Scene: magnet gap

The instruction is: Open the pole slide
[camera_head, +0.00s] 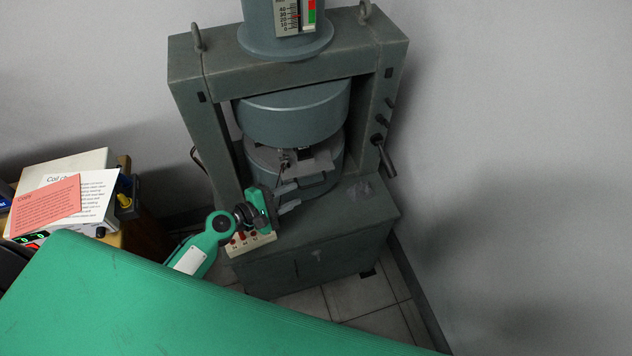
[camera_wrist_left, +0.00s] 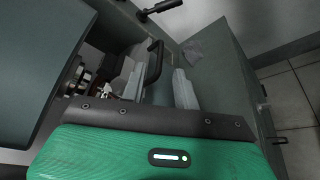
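The electromagnet stands in a grey-green frame (camera_head: 186,75), with an upper round pole housing (camera_head: 295,112) and a lower one with a narrow gap between. A grey metal plate (camera_head: 318,160), which looks like the pole slide, sits in the gap at the front. A dark bar handle shows in the left wrist view (camera_wrist_left: 156,58), in line with the space between my fingers; I cannot tell whether it is between them. My left gripper (camera_head: 288,197) is open just in front of the gap; its two pale fingers also show in the left wrist view (camera_wrist_left: 161,86). My right gripper is out of view.
A dark crank (camera_head: 384,157) sticks out on the frame's right side. A panel with red knobs (camera_head: 250,241) is below my left gripper. A gauge (camera_head: 297,14) is on top. A white box with papers (camera_head: 64,203) stands at left. The right floor side is clear.

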